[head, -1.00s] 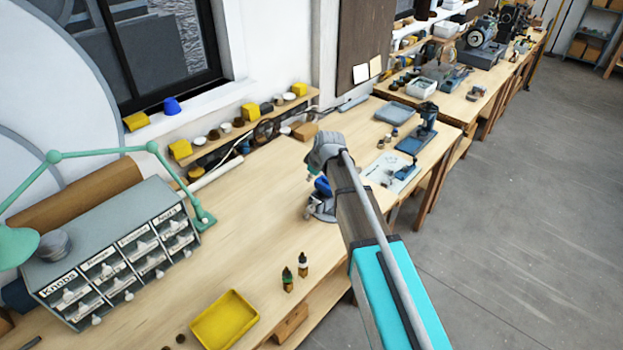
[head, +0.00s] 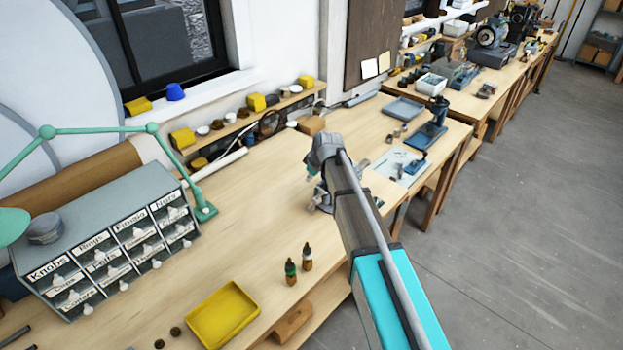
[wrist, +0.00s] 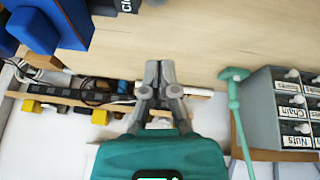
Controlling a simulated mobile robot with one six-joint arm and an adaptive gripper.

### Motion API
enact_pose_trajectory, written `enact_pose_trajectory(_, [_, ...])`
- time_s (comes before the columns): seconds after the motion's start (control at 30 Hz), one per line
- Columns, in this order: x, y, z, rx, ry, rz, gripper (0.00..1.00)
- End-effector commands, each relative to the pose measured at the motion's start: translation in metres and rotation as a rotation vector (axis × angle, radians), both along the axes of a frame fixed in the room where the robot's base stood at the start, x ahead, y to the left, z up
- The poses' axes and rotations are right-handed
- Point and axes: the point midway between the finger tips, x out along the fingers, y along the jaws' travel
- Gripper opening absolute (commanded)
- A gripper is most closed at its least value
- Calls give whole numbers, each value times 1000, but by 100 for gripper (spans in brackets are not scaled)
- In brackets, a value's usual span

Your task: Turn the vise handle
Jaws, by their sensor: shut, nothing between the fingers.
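The vise stands on the front part of the workbench. In the wrist view a blue body (wrist: 45,24), likely the vise, fills the top left corner close to the camera. I cannot make out the vise handle clearly. My gripper (wrist: 152,66) is shut and empty, with its fingertips over bare bench to the right of the blue body. In the head view the fingertips are mostly hidden by my wrist.
A drawer cabinet (head: 105,255) and a green lamp arm (head: 105,130) stand at the left. A yellow tray (head: 222,314) and two small bottles (head: 291,271) lie along the front. A blue stand (head: 430,130) is at the right. The middle of the bench (head: 235,225) is clear.

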Motion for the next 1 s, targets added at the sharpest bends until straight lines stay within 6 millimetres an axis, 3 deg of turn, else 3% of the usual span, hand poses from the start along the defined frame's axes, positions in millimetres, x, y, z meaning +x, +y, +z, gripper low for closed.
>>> enact_pose_trajectory(0.33, [-12, -26, -22, 1, 0, -1, 0])
enact_pose_trajectory(1.0, [-13, -30, -23, 1, 0, -1, 0])
